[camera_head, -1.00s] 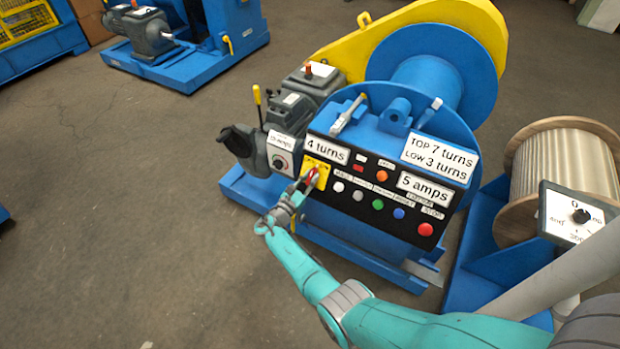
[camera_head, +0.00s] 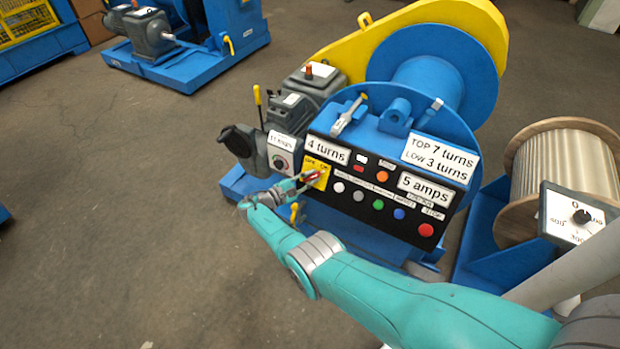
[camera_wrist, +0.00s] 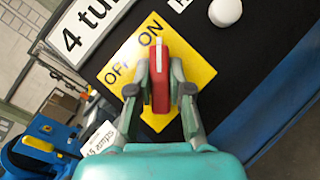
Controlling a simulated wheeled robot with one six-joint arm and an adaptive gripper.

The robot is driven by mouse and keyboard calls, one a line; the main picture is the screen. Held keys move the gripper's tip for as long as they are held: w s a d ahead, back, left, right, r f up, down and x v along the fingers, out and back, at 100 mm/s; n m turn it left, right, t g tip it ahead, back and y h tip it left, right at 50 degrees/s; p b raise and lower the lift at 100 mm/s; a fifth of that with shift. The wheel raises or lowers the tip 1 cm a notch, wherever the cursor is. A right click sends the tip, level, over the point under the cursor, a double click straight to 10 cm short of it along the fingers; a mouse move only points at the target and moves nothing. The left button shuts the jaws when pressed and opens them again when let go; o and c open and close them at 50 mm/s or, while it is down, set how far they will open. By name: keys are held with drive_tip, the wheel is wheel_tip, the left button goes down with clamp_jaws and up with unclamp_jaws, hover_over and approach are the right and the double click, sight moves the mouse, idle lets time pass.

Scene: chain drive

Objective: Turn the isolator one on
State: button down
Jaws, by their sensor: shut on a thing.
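The isolator is a yellow plate (camera_wrist: 200,75) marked OFF and ON, with a red rotary handle (camera_wrist: 160,77) at its middle. In the head view the yellow plate (camera_head: 323,172) sits at the left end of the black control panel, with the red handle (camera_head: 313,176) partly hidden by my gripper. My gripper (camera_wrist: 160,92) is shut on the red handle, one finger on each side. The handle's white-marked tip lies beside the ON label in the wrist view. My gripper (camera_head: 308,180) reaches the handle from the lower left in the head view.
The black panel (camera_head: 365,209) carries white, grey, green, blue, orange and red buttons right of the isolator. A "4 turns" label (camera_head: 327,150) is just above the plate. A grey dial box (camera_head: 283,155) stands close on the left. Open floor (camera_head: 130,230) lies left.

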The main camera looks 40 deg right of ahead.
idle(0.4)
drive_tip(key=c, duration=1.1)
unclamp_jaws()
drive_tip(key=shift+a, duration=0.1)
drive_tip(key=a, duration=0.7)
drive_tip(key=shift+w+a, duration=0.1)
drive_tip(key=shift+w, duration=0.2)
